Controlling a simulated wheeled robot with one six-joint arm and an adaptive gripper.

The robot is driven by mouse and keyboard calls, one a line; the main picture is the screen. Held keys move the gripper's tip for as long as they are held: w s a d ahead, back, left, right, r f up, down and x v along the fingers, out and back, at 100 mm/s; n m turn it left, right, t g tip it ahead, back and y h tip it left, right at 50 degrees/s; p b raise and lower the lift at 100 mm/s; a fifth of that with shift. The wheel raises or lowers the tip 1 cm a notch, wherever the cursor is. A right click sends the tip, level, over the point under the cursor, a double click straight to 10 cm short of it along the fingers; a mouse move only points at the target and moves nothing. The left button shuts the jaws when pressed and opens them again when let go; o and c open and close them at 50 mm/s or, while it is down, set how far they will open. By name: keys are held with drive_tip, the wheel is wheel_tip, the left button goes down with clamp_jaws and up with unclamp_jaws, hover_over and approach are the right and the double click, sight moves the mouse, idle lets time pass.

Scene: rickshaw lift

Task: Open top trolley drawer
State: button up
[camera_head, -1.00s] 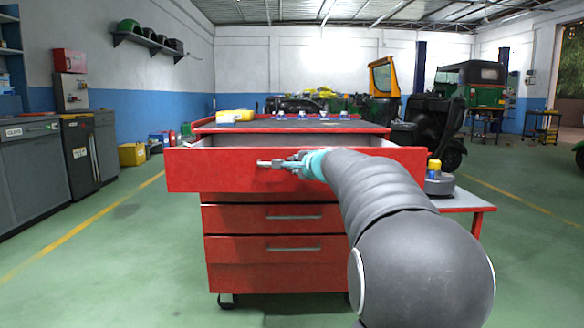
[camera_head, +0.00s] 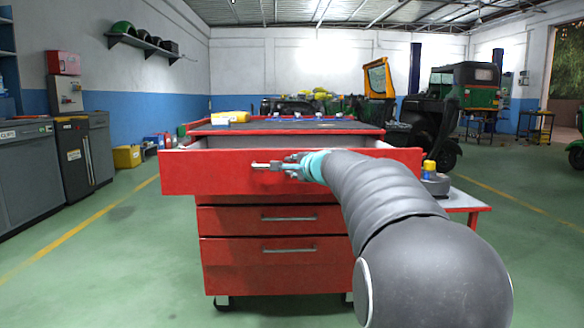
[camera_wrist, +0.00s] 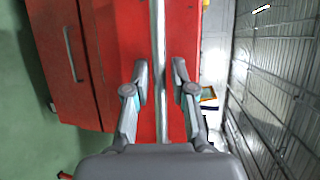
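The red trolley (camera_head: 262,268) stands ahead of me, and its top drawer (camera_head: 212,173) is pulled well out toward me. The drawer's inside shows as a dark strip behind its red front. The drawer's metal bar handle (camera_head: 260,165) is partly covered by my gripper (camera_head: 284,165). In the wrist view, the handle (camera_wrist: 158,60) runs as an upright bar between the fingers of my gripper (camera_wrist: 160,82). The fingers are spread on both sides of it, with a narrow red strip visible on each side. The gripper looks open around the handle.
Two lower drawers (camera_head: 225,262) with handles are shut. A low side table (camera_head: 462,201) stands at the right. Grey cabinets (camera_head: 30,170) line the left. Green floor is clear between them and the trolley.

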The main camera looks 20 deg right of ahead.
drive_tip(key=s+r, duration=0.2)
drive_tip(key=s, duration=0.8)
drive_tip(key=shift+s+d, duration=0.15)
drive_tip(key=shift+d, duration=0.2)
drive_tip(key=shift+a+f, duration=0.1)
drive_tip(key=s+a+f+n+g+y+p, duration=0.1)
drive_tip(key=s+a+f+n+g, duration=0.4)
drive_tip(key=f, duration=0.3)
drive_tip(key=s+a+f+n+g+p, duration=0.15)
drive_tip(key=s+a+f+n, duration=0.25)
drive_tip(key=s+f, duration=0.45)
drive_tip(key=s+a+n+g+p, duration=0.2)
drive_tip(key=s+a+n+p, duration=0.1)
drive_tip(key=s, duration=0.6)
drive_tip(key=s+a+f+n+g+h+p, duration=0.1)
drive_tip(key=s+a+n+p, duration=0.3)
drive_tip(key=s, duration=0.5)
drive_tip(key=shift+s+a+f+n+g+h, duration=0.2)
drive_tip(key=shift+a+n+g+h, duration=0.15)
drive_tip(key=shift+a+n, duration=0.85)
